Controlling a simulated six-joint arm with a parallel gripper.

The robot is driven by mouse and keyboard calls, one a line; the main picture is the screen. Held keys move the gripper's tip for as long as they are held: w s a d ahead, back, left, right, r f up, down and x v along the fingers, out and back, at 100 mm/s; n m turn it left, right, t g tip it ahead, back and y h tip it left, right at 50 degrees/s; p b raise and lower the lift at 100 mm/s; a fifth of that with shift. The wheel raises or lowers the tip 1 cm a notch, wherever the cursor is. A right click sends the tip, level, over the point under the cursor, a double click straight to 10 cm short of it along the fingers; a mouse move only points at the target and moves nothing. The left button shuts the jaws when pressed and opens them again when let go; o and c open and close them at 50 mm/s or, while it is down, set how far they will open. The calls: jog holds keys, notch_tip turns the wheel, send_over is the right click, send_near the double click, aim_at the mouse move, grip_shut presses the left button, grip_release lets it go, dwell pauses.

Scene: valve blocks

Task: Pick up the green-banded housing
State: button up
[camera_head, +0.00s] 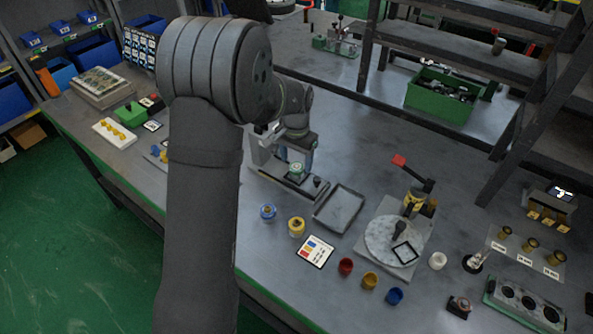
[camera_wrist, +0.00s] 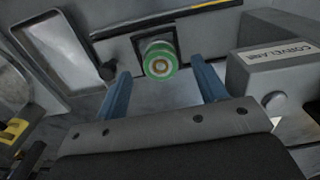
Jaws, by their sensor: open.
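The green-banded housing (camera_head: 297,170) stands upright on a grey fixture (camera_head: 285,185) in the middle of the bench. In the wrist view the green-banded housing (camera_wrist: 159,59) shows its round top, just beyond and between the fingertips. My gripper (camera_wrist: 160,78) is open, with one blue finger to each side of the housing and apart from it. In the head view my gripper (camera_head: 296,157) is directly over the fixture, partly hidden by my arm. A blue-banded housing (camera_head: 268,212) and a yellow-banded housing (camera_head: 296,227) stand on the bench nearer the front.
A grey block with lettering (camera_wrist: 275,60) stands close to the right finger in the wrist view. An empty grey tray (camera_head: 340,208) lies right of the fixture. Red (camera_head: 346,266), ochre (camera_head: 370,280) and blue (camera_head: 395,296) cups stand near the front edge.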

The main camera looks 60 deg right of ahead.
aim_at(296, 167)
jog(key=shift+f, duration=1.5)
jog(key=c, duration=1.3)
jog(key=shift+o, duration=0.2)
jog(key=shift+r, duration=0.1)
